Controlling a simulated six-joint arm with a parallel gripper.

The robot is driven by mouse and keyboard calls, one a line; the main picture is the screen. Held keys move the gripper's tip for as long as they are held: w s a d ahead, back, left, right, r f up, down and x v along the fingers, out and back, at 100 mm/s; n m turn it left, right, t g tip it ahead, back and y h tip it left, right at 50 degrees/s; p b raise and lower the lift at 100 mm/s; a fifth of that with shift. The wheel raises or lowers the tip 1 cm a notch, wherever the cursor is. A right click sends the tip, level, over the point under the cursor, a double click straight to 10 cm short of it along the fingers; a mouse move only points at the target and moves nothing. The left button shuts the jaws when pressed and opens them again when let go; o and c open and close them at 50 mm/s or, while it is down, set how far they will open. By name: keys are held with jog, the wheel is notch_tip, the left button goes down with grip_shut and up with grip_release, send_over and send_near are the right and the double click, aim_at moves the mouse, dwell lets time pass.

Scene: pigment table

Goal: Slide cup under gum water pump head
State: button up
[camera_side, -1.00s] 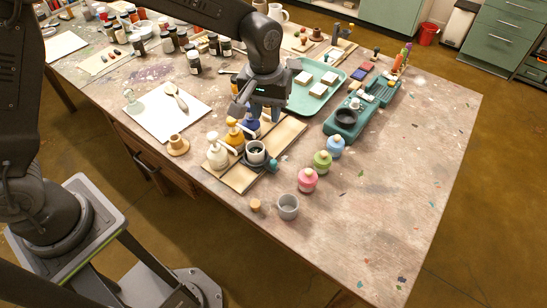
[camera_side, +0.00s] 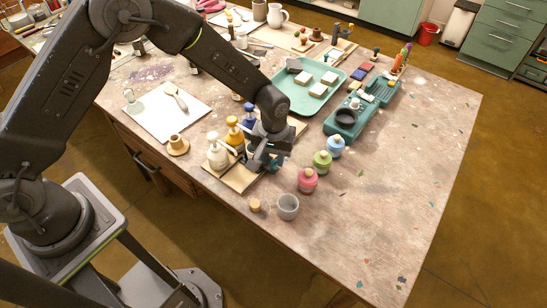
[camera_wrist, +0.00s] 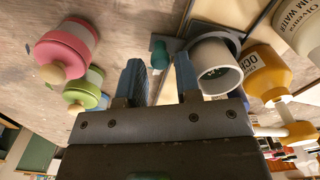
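The gum water bottle (camera_side: 217,153) is the white pump bottle at the front end of the wooden board; its label shows in the wrist view (camera_wrist: 299,22). The yellow ochre pump bottle (camera_side: 234,136) and a blue pump bottle (camera_side: 249,115) stand behind it in a row. The pale cup (camera_wrist: 214,66) sits in a dark holder with a teal knob (camera_wrist: 160,54), nearer the ochre bottle than the gum water in the wrist view.
Pink (camera_side: 307,180), green (camera_side: 322,162) and light blue (camera_side: 336,146) bottles stand right of my gripper. A grey cup (camera_side: 288,207) and a cork (camera_side: 255,205) are at the front. A teal tray (camera_side: 291,105) lies behind. The table's right side is mostly clear.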

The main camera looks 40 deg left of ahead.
jog(key=shift+f, duration=0.55)
grip_shut()
